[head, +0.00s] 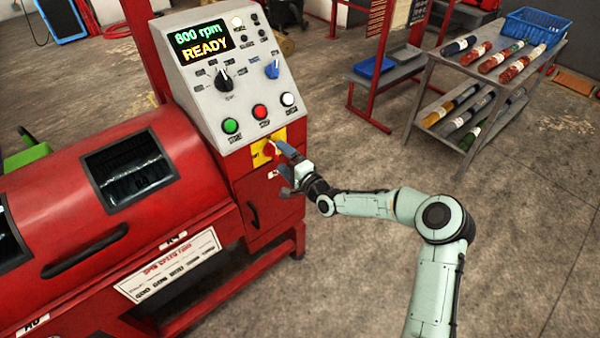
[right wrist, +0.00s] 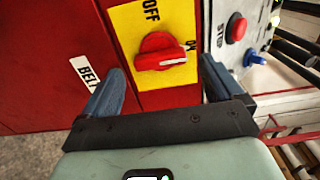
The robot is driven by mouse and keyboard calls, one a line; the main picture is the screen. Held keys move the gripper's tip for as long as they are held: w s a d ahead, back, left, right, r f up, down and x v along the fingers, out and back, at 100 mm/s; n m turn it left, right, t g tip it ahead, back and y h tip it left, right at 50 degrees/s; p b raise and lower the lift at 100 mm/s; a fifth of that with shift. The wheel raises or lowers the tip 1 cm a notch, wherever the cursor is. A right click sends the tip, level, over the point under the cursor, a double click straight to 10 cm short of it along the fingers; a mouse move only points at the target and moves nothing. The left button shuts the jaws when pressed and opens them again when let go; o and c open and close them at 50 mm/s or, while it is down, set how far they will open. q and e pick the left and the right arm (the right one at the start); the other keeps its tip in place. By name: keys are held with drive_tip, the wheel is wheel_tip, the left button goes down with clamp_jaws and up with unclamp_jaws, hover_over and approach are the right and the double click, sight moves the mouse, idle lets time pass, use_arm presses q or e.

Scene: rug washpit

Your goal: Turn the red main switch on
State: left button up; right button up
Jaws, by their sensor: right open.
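The red main switch (head: 268,149) sits on a yellow plate on the red machine's front, below the control panel. In the right wrist view the red knob (right wrist: 160,52) shows close up on its yellow plate (right wrist: 128,20), between the OFF and ON labels. The white mark on its handle lies at the end toward ON. My right gripper (head: 282,157) is open in front of the switch. In the right wrist view its two blue-grey fingers (right wrist: 160,88) stand on either side of the knob, apart from it and holding nothing. My left gripper is not in view.
The grey panel (head: 218,75) carries several buttons and knobs. The red drum machine (head: 110,215) fills the left. A metal rack (head: 424,95) with rolled rugs stands at the back right. The floor between is clear.

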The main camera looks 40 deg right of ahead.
drive_tip(key=s, duration=1)
drive_tip(key=shift+s+d+p, duration=0.3)
drive_tip(key=shift+d+p, duration=0.1)
drive_tip(key=shift+p, duration=0.05)
drive_tip(key=s+a+f+n+g+y+p, duration=0.15)
drive_tip(key=s+a+f+g, duration=0.25)
drive_tip(key=a+f, duration=0.45)
drive_tip(key=s+a+f+n+g+y+p, duration=0.1)
drive_tip(key=s+a+f+n+g+p, duration=0.3)
drive_tip(key=a+f, duration=0.45)
drive_tip(key=s+a+f+n+g+p, duration=0.1)
drive_tip(key=s+a+f+n+g, duration=0.1)
drive_tip(key=s, duration=0.6)
drive_tip(key=s+a+f+n+g+p, duration=0.1)
drive_tip(key=s+a+f+n+g, duration=0.1)
drive_tip(key=s+g, duration=0.3)
drive_tip(key=s+a+f+n+g+p, duration=0.1)
drive_tip(key=s+a+f+n+g, duration=0.1)
drive_tip(key=s, duration=0.9)
drive_tip(key=shift+s+a+f+n+g, duration=0.15)
drive_tip(key=shift+a+f+n+g, duration=0.35)
drive_tip(key=shift+n+g, duration=0.45)
drive_tip(key=shift+f, duration=0.1)
